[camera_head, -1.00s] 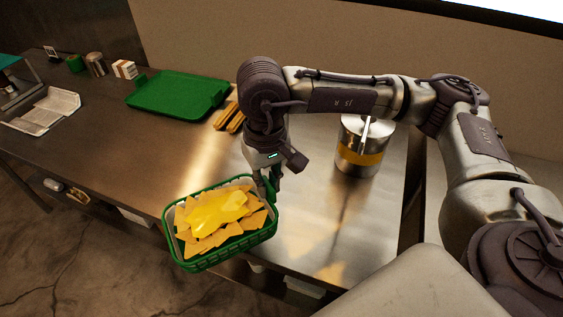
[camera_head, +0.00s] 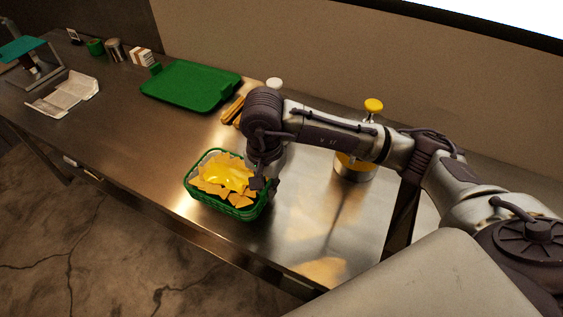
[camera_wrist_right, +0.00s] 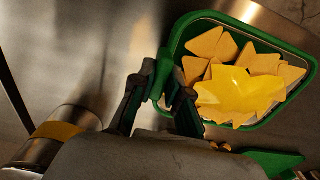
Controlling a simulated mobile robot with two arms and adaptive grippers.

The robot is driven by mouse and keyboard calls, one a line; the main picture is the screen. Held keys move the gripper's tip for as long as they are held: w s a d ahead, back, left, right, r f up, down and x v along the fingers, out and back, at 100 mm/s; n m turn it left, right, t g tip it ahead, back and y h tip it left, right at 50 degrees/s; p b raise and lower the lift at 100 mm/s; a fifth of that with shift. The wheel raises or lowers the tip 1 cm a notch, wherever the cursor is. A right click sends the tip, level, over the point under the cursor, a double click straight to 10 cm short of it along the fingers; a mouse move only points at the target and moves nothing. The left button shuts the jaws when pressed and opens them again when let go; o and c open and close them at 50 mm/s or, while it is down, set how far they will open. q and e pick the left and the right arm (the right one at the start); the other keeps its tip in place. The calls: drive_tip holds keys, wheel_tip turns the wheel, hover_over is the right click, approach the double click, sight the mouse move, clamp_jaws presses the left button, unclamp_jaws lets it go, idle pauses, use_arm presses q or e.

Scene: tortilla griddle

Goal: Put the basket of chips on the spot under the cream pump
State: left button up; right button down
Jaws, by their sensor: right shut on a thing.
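The green basket of chips (camera_head: 213,203), with yellow sauce on the chips, is over the metal counter near its front edge. I cannot tell whether it touches the counter. My right gripper (camera_head: 259,181) is shut on the basket's right side; in the right wrist view the fingers (camera_wrist_right: 163,88) pinch the green rim (camera_wrist_right: 178,48). A white pump top (camera_head: 274,83) shows behind my arm, its body hidden. A yellow-topped pump (camera_head: 374,105) stands farther right on a yellow-banded metal canister, partly behind my arm. Which pump holds cream is unclear, and no marked spot shows. My left gripper is out of view.
A green tray (camera_head: 195,84) lies at the back, with brown stick-like items (camera_head: 232,108) beside it. A white paper holder (camera_head: 64,95) and small containers (camera_head: 115,50) are farther left. The counter right of the basket is mostly bare.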

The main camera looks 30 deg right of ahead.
drive_tip(key=w+d+f, duration=0.1)
drive_tip(key=w+d, duration=0.1)
drive_tip(key=w+d+f+b, duration=0.1)
drive_tip(key=w+d, duration=0.1)
drive_tip(key=d, duration=0.1)
drive_tip(key=w+d+f, duration=0.1)
drive_tip(key=w+d, duration=0.1)
drive_tip(key=shift+d, duration=0.35)
drive_tip(key=shift+f, duration=0.25)
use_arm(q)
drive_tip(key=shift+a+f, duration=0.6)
use_arm(e)
drive_tip(key=shift+w, duration=0.1)
drive_tip(key=shift+f+b, duration=0.15)
drive_tip(key=shift+b, duration=0.2)
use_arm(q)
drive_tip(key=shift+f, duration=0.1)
use_arm(e)
drive_tip(key=c, duration=1.2)
unclamp_jaws()
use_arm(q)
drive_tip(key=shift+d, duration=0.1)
use_arm(e)
drive_tip(key=shift+o, duration=0.2)
